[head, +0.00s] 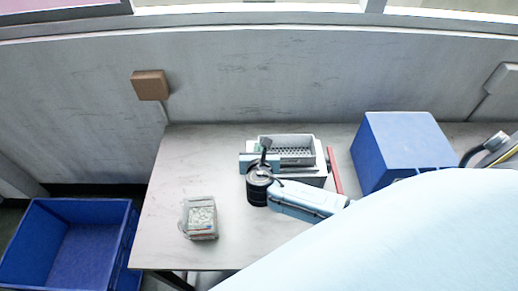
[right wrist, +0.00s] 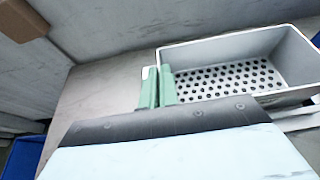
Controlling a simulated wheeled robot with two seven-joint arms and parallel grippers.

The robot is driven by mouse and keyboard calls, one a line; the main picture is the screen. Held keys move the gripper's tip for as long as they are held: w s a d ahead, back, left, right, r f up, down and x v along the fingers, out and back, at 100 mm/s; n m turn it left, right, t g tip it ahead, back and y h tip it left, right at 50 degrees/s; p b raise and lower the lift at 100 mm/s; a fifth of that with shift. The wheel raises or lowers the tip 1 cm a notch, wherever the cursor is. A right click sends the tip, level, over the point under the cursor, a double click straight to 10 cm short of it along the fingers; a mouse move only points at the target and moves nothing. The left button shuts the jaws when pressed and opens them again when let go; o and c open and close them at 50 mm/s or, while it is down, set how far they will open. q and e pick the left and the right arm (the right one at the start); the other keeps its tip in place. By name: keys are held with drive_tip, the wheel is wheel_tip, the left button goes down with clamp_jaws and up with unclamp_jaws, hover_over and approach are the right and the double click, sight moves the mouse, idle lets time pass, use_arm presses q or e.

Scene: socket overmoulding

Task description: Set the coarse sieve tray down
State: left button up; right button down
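The coarse sieve tray (head: 290,140) is a grey-white rectangular box with a perforated floor. In the head view it is level, at or just above a white boxy unit (head: 318,168) on the table; I cannot tell whether they touch. My right gripper (head: 264,147) is at the tray's left end. In the right wrist view, its green fingers (right wrist: 158,88) are close together at the left wall of the tray (right wrist: 235,47), seemingly one on each side of it. The tray's near side is partly hidden by my wrist. My left gripper is not in view.
A clear bag of pale pieces (head: 201,218) lies on the table (head: 165,190) at front left. A blue box (head: 405,150) stands right of the unit, with a red bar (head: 334,170) between. A blue crate (head: 125,245) is at lower left. The table's left part is mostly clear.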

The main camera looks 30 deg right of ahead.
drive_tip(key=shift+f, duration=0.1)
drive_tip(key=c, duration=1.7)
unclamp_jaws()
drive_tip(key=shift+r, duration=0.2)
drive_tip(key=p+v, duration=0.1)
drive_tip(key=v, duration=1.1)
